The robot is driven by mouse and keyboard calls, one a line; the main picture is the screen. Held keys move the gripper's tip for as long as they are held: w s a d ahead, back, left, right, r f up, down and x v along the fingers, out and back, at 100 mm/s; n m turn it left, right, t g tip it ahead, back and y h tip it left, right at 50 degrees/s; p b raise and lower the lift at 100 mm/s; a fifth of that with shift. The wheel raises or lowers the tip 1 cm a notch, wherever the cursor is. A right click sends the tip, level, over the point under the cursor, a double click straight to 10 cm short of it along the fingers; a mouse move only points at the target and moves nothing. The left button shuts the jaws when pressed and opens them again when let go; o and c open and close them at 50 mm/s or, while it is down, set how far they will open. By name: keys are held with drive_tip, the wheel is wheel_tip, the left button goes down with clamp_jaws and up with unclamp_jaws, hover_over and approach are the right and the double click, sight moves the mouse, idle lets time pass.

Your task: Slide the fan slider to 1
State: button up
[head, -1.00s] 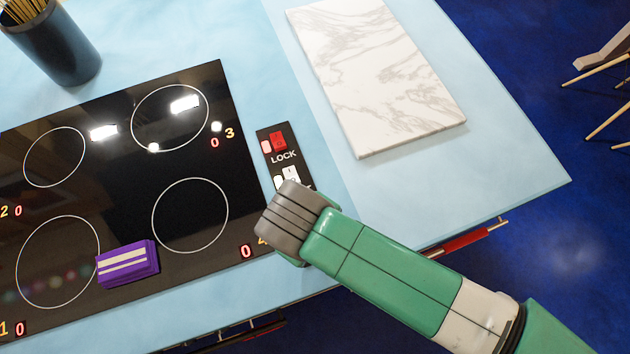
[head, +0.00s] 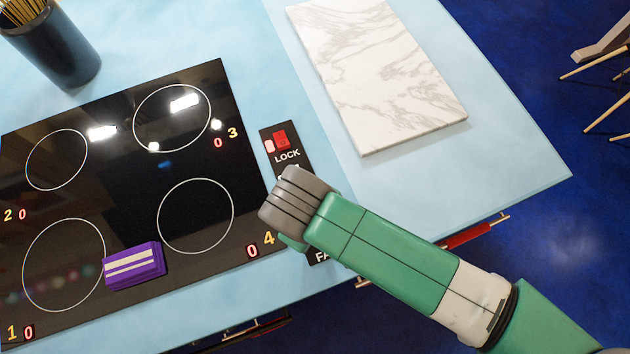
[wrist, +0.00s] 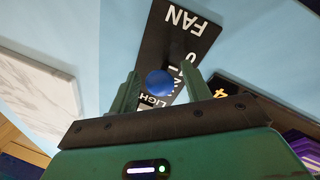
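The fan slider's blue knob (wrist: 159,82) shows in the wrist view, on a black control panel (wrist: 168,42) lettered FAN and LIGHT. The scale digits are mostly hidden, so I cannot read the slider's setting. My gripper (wrist: 160,78) is open, with one green finger on each side of the knob and a small gap showing on both sides. In the head view my gripper (head: 292,243) is over the panel and hides the slider. Part of the FAN label (head: 320,256) shows below it.
A red LOCK switch (head: 281,139) sits at the panel's upper end. The black cooktop (head: 140,200) lies left of the panel, with a purple block (head: 134,267) on it. A white marble board (head: 385,75) lies to the right. A dark utensil pot (head: 50,50) stands upper left.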

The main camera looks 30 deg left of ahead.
drive_tip(key=r, duration=0.2)
drive_tip(key=s+r, duration=0.1)
drive_tip(key=r, duration=0.4)
drive_tip(key=shift+s+a+r, duration=0.1)
drive_tip(key=shift+s+r, duration=0.15)
drive_tip(key=shift+r, duration=0.1)
